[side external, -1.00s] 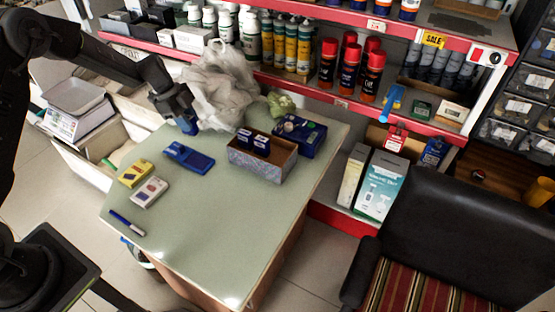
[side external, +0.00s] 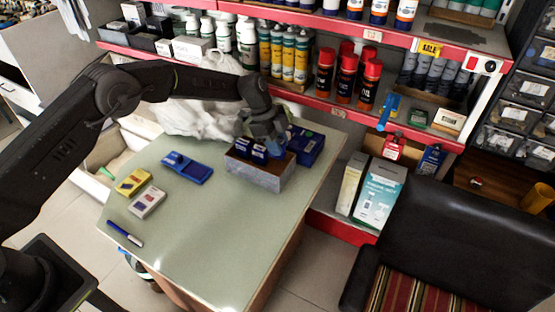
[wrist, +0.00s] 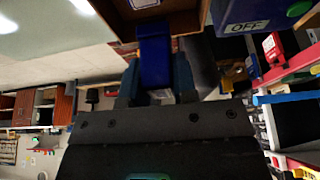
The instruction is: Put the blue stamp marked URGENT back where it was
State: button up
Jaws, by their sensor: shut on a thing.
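My gripper (side external: 268,134) is over the right end of a small open box (side external: 262,174) on the green table. It is shut on a blue stamp (wrist: 155,62), which hangs between the fingers in the wrist view. In the side view the held stamp (side external: 277,148) is mostly hidden by the fingers, at the box's right end. I cannot tell whether it touches the box floor. Two other blue stamps (side external: 250,149) stand in the left part of the box. No word can be read on the held stamp.
A blue case (side external: 308,147), marked OFF in the wrist view (wrist: 245,25), stands close to the right of the box. A blue item (side external: 187,167), yellow box (side external: 132,182), pale box (side external: 147,202) and pen (side external: 124,234) lie left. Shelves with bottles rise behind.

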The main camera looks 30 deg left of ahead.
aim_at(277, 158)
jog(key=shift+f, duration=2.55)
jog(key=shift+f, duration=0.15)
jog(key=o, duration=0.9)
jog(key=v, duration=1.2)
jog(key=shift+r, duration=0.3)
